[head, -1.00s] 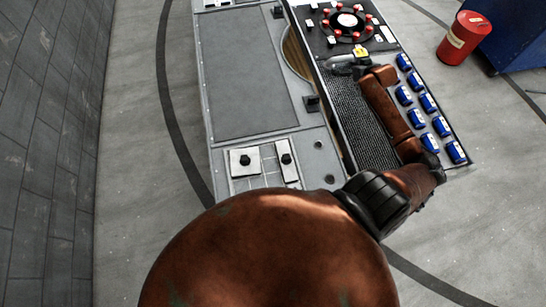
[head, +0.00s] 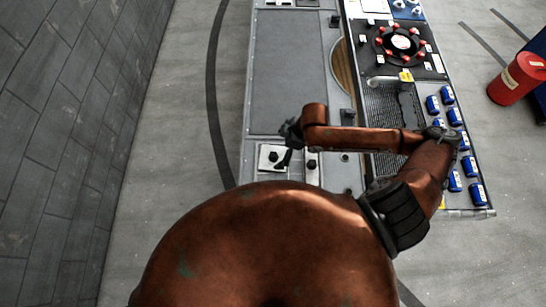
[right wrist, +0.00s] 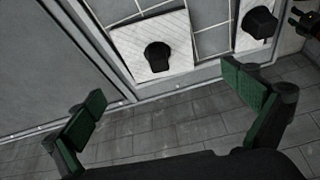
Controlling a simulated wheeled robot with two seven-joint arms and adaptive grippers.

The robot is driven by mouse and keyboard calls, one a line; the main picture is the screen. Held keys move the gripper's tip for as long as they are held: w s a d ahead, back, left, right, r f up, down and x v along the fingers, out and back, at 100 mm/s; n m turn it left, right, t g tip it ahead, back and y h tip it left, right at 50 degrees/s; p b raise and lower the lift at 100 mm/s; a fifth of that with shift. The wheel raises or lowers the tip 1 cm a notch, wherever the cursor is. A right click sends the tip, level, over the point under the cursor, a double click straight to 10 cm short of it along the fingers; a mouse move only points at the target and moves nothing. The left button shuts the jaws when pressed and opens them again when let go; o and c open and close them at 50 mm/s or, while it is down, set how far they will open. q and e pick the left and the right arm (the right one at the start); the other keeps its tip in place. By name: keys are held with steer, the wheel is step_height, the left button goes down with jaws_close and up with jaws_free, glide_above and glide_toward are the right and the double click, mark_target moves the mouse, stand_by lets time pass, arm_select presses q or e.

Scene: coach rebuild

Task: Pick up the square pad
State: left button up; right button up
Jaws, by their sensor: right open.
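The square pad (head: 264,162) is a pale square plate with a black knob in its middle. It lies in a gridded recess at the near left end of the grey bench top, and also shows at the top of the right wrist view (right wrist: 130,45). My right gripper (head: 285,147) is over the pad's edge in the head view and partly covers it. In the right wrist view the right gripper's green-padded fingers (right wrist: 166,100) are wide apart and empty, with the pad beyond them. My left gripper is not in view.
A narrower pale pad with a black knob (head: 312,167) lies just right of the square pad. Blue cans (head: 455,117) stand along the bench's right side. A red drum (head: 517,78) is on the floor at right. The grey panel (head: 290,80) is clear.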

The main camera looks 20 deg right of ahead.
mark_target(275, 154)
steer(key=x, duration=0.7)
steer(key=shift+d+f, duration=0.2)
steer(key=shift+f, duration=0.05)
steer(key=shift+c, duration=0.7)
steer(key=c, duration=1.1)
